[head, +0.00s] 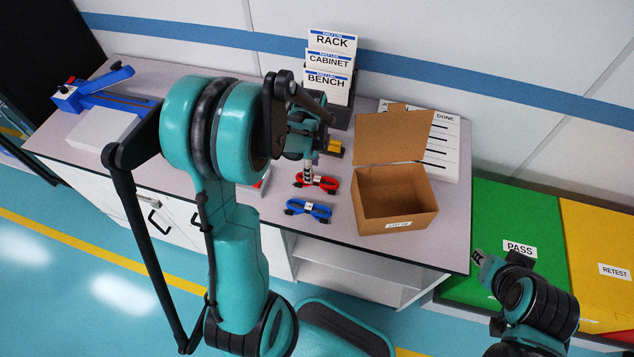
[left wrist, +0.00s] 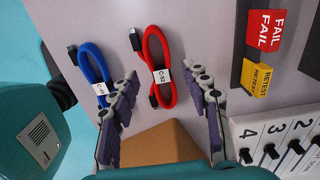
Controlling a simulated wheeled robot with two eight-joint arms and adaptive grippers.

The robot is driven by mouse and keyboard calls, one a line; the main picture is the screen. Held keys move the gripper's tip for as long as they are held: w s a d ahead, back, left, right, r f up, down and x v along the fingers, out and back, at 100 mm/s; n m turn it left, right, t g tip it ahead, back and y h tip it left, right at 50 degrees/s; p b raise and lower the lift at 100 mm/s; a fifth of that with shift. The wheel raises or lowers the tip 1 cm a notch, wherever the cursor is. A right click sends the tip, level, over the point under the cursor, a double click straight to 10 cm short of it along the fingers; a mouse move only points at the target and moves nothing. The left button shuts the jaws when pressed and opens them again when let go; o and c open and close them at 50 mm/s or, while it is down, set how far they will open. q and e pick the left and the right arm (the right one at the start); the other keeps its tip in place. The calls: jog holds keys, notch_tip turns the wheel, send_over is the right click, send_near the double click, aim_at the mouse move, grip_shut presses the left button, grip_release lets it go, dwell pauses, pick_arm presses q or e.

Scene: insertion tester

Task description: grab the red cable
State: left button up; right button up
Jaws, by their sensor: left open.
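The red cable (head: 326,184) lies coiled on the grey table, just behind the blue cable (head: 318,211). In the left wrist view the red cable (left wrist: 146,52) is a long loop with a white tag and black plugs. My left gripper (head: 307,176) is over the red cable and hides part of it in the head view. In the left wrist view its two fingers (left wrist: 160,80) are spread, with the cable's tagged end between them. I cannot tell whether they touch it. My right gripper (head: 479,258) is low at the right, off the table; its jaws are too small to read.
An open cardboard box (head: 398,203) stands right of the cables. The RACK, CABINET and BENCH sign holder (head: 330,62) is behind. Red FAIL and yellow RETEST blocks (left wrist: 257,76) sit near the cable. The blue cable (left wrist: 88,62) lies close beside the red one.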

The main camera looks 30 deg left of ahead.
aim_at(317, 179)
pick_arm(q)
notch_tip(317, 179, down, 4)
jog(key=shift+r+b, duration=0.1)
jog(key=shift+b, duration=0.6)
jog(key=shift+f, duration=0.25)
grip_shut()
